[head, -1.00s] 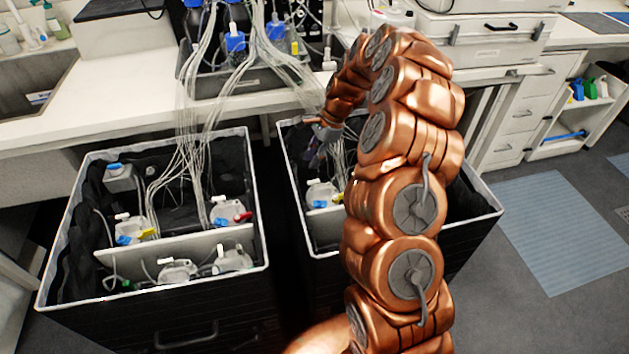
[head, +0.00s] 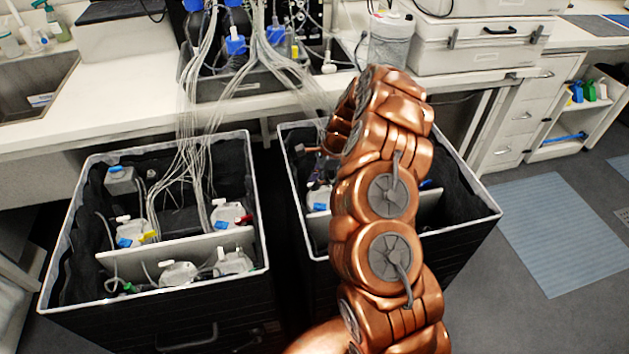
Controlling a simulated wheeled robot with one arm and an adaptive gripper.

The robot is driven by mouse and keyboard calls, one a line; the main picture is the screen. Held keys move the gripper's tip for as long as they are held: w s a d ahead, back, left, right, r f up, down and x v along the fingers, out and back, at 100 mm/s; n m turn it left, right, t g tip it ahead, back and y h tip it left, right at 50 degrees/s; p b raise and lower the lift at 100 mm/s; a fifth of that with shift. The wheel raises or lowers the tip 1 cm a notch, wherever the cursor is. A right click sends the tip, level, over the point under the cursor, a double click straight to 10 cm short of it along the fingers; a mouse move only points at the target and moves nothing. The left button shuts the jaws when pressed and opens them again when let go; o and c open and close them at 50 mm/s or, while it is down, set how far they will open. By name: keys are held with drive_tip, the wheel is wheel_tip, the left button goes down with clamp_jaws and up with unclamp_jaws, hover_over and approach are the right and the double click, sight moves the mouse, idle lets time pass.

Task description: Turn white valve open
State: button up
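My copper arm reaches forward over the right black bin (head: 480,228). A white container with a blue part (head: 318,198) shows in the right bin just left of my arm, partly covered. In the left bin (head: 150,312), several white containers carry small white valve-like tops, such as one with blue and yellow parts (head: 131,232) and one with a red part (head: 231,215). I cannot tell which white valve the task means.
Bundles of thin clear tubes (head: 190,120) hang from bottles on the bench (head: 130,115) into both bins. A white divider (head: 175,247) crosses the left bin. White cases (head: 480,45) stand on the bench at the right.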

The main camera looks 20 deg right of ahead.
drive_tip(key=shift+a+f, duration=0.2)
drive_tip(key=shift+f, duration=0.15)
clamp_jaws()
